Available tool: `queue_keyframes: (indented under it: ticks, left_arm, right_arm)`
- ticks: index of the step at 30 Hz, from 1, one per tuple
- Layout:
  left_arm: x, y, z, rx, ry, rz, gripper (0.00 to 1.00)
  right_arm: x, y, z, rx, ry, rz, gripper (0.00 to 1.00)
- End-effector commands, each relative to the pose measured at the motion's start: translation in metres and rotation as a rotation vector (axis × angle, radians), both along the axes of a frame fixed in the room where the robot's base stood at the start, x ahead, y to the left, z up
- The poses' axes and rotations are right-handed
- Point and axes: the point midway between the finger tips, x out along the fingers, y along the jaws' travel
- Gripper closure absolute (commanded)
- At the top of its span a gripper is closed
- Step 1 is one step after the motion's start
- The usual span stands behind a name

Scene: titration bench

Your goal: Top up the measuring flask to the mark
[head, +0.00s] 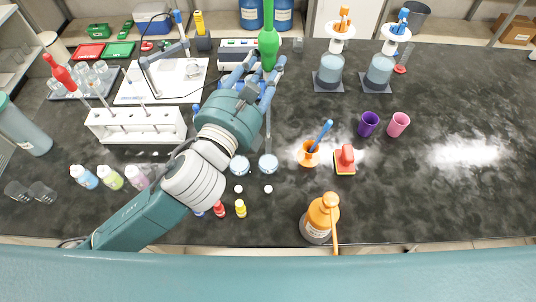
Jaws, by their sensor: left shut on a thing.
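My left gripper (265,72) is shut on a pipette with a green bulb (268,42). The bulb points up, and a thin stem shows below the fingers, running down toward a small round white-and-blue item (268,163). A similar round item (240,166) is beside it on the left. I cannot tell whether the stem tip touches anything. I cannot make out the measuring flask for certain; my arm hides part of the bench. My right gripper is not in view.
Two grey-blue bottles (330,70) (380,70) stand behind. Purple (368,124) and pink cups (397,124), an orange-topped bottle (318,222) and a sponge (345,160) are right of centre. The far right is clear.

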Motion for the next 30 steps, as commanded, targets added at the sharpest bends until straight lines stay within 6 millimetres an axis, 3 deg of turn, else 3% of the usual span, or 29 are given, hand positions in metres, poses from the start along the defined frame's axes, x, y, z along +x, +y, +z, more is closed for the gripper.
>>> queue_keyframes:
  ticks: [30]
  left_arm:
    - [0.0, 0.0, -0.014, 0.0, 0.0, -0.001, 0.87]
  right_arm:
    - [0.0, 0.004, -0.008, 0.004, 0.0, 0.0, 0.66]
